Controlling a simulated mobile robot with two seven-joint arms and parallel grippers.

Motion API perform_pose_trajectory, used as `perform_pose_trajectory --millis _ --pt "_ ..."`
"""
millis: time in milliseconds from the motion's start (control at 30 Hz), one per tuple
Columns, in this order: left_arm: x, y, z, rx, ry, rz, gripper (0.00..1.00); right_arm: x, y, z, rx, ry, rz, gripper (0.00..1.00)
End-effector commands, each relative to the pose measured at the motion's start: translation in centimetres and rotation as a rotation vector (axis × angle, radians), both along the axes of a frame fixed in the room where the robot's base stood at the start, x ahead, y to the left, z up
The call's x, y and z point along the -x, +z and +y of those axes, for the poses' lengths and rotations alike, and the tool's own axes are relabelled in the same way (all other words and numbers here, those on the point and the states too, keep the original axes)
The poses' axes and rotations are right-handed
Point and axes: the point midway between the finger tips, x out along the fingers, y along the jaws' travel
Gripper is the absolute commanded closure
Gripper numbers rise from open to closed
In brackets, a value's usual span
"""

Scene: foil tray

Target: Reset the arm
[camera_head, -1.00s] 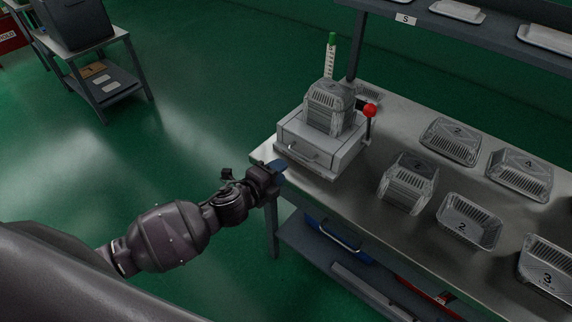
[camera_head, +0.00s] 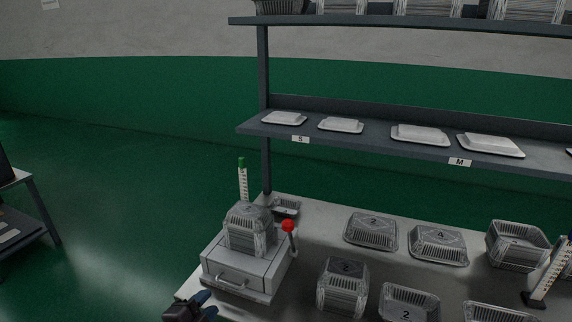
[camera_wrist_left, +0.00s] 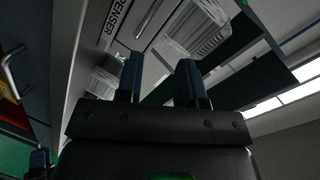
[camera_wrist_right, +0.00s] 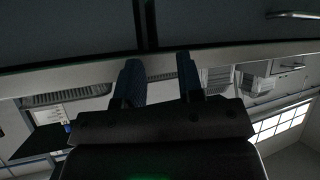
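My left gripper (camera_head: 203,303) shows at the bottom left of the head view, by the front left corner of the bench. In the left wrist view its two blue fingers (camera_wrist_left: 158,80) are apart, with nothing between them. A grey drawer unit with a handle (camera_head: 228,276) is close beyond it. My right gripper does not show in the head view. In the right wrist view its two blue fingers (camera_wrist_right: 158,84) are apart and empty.
Foil trays (camera_head: 371,229) stand on the metal bench (camera_head: 310,222). A stack of trays (camera_head: 248,230) sits on the drawer unit, beside a red-knobbed lever (camera_head: 288,226). Shelves with white lids (camera_head: 420,135) rise behind.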

Motion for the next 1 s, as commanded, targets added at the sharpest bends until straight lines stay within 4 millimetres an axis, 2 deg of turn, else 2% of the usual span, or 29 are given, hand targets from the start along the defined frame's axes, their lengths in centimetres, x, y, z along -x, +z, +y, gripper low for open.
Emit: perform_pose_trajectory --millis 100,267,367,533,700,800,900,1000 --pt "1.4 -0.4 0.4 0.214 0.080 0.089 0.65 0.2 -0.1 0.0 0.000 -0.002 0.004 0.65" --pt "3.7 -1.6 1.6 0.452 0.191 0.191 0.65 0.6 -0.3 -0.1 0.000 -0.004 0.012 0.65" --pt "5.9 -2.8 2.8 0.600 0.279 0.256 0.65 0.9 -0.5 -0.1 0.001 -0.005 0.017 0.65" --pt "11.1 -5.8 5.5 0.824 0.463 0.357 0.65 0.9 -0.5 -0.2 0.001 -0.005 0.018 0.65" --pt "16.7 -8.8 7.9 0.915 0.623 0.415 0.65 0.7 -0.5 -0.1 0.001 -0.004 0.016 0.65" --pt "19.2 -10.2 8.6 0.925 0.683 0.442 0.65 0.5 -0.4 -0.1 0.001 -0.002 0.012 0.65" --pt "20.8 -11.0 8.6 0.927 0.710 0.463 0.65 0.3 -0.3 -0.1 0.000 -0.001 0.007 0.65" --pt "21.4 -11.4 8.7 0.923 0.719 0.472 0.65 0.0 -0.2 0.0 0.001 0.000 0.003 0.65"
